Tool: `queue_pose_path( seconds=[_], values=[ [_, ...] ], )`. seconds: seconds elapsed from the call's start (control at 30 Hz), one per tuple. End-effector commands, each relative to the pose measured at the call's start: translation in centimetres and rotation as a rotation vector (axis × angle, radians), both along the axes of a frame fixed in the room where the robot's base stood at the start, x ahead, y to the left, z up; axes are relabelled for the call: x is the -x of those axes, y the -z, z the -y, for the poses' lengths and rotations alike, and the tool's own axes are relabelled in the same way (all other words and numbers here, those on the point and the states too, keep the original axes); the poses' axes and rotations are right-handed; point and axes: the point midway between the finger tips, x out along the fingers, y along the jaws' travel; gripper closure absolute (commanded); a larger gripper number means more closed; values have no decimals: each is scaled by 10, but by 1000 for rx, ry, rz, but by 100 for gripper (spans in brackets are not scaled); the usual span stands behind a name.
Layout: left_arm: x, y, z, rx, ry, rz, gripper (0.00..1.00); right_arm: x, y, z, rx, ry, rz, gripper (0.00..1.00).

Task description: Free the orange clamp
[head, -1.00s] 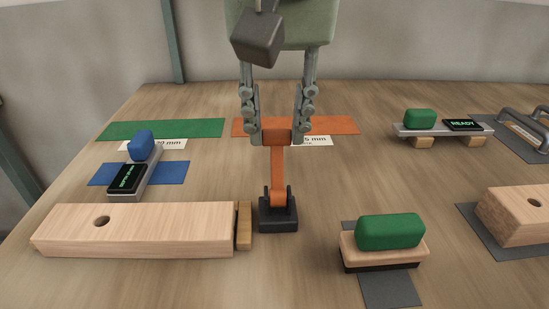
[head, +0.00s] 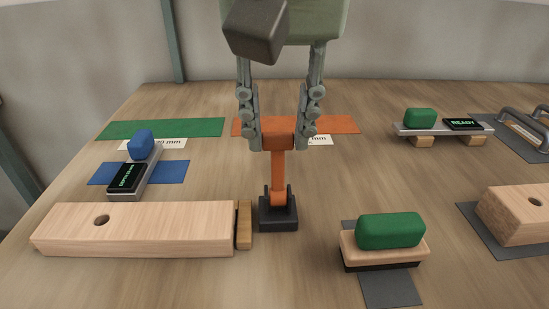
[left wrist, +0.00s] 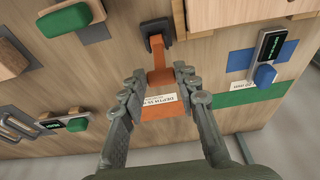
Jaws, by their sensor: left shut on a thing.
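The orange clamp (head: 278,172) has an orange lever standing nearly upright from a black base (head: 278,214), with a wider orange grip at its top. It also shows in the left wrist view (left wrist: 157,52). My left gripper (head: 277,142) reaches down from above and is shut on the lever's top grip, one finger on each side. In the left wrist view my gripper (left wrist: 160,80) has its fingers either side of the grip. The base stands at the right end of a pale wooden block (head: 150,232) with a hole, beside a thin wooden piece (head: 244,225). My right gripper is not in view.
A green-topped wooden block (head: 388,232) stands front right of the clamp. A blue-handled device (head: 128,178) lies left on a blue mat. A device reading READY (head: 463,124) rests on supports at the right. Green (head: 160,128) and orange (head: 340,125) mats lie behind.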

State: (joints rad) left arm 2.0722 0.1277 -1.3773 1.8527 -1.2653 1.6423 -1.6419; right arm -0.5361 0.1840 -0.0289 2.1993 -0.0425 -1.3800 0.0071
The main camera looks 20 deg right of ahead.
Motion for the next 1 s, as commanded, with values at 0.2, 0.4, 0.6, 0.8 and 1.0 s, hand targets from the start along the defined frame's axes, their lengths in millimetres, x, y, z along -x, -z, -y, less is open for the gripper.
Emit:
queue_pose_path(
  seconds=[0.2, 0.4, 0.6, 0.8, 1.0],
  values=[
    [9, -2, -3, 0, 0, -1, 92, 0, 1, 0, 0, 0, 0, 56],
    [9, -2, -2, -1, 0, -2, 92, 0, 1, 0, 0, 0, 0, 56],
    [10, -2, -3, 0, 1, -2, 63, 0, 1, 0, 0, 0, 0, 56],
    [10, -1, -3, 0, 0, -1, 48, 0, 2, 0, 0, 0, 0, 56],
    [10, -1, -3, 0, 0, -1, 48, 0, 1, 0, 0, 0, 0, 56]
  ],
)
